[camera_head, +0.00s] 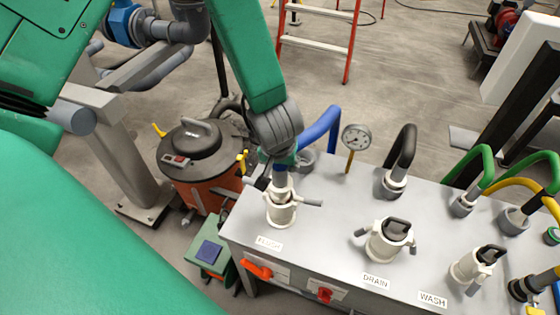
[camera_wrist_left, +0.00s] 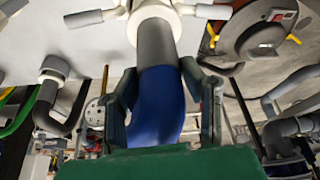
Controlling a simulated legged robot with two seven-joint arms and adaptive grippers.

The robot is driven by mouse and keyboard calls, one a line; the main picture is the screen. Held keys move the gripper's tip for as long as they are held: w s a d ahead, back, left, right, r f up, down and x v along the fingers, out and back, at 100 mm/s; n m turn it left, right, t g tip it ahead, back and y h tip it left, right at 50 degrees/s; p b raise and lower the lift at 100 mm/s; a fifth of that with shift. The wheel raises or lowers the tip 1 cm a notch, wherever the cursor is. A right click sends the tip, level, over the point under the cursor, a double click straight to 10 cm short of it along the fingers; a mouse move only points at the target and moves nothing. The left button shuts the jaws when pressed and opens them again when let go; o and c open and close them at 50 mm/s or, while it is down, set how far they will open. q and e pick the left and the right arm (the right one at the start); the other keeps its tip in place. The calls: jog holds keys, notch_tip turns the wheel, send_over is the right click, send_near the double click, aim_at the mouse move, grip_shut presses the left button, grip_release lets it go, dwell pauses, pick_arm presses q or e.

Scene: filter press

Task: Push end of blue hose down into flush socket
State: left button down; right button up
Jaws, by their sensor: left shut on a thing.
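The blue hose (camera_head: 322,127) arches over the grey panel, and its grey end (camera_head: 281,178) points down at the flush socket. My left gripper (camera_head: 277,163) is shut around the hose just above that end. The flush socket (camera_head: 281,210) is a cream fitting with side levers, behind the white flush label (camera_head: 269,243). In the left wrist view, the gripper's fingers (camera_wrist_left: 160,76) flank the blue hose (camera_wrist_left: 160,112), and its grey end (camera_wrist_left: 156,45) meets the mouth of the cream socket (camera_wrist_left: 158,12). How deep it sits is hidden. My right gripper is not in view.
The drain socket (camera_head: 389,240) and wash socket (camera_head: 470,266) stand to the right on the panel, both with black plugs. A gauge (camera_head: 356,138) and a black hose (camera_head: 405,146) rise behind. An orange vacuum drum (camera_head: 204,190) stands left of the panel.

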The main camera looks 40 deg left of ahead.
pick_arm(q)
jog(key=shift+f, duration=0.25)
jog(key=shift+a+f+b, duration=0.15)
jog(key=shift+f+b, duration=0.15)
jog(key=shift+f, duration=0.15)
jog(key=shift+f+b, duration=0.75)
jog(key=shift+f, duration=0.55)
jog(key=c, duration=1)
grip_release()
jog(key=shift+o, duration=0.4)
jog(key=shift+a, duration=0.1)
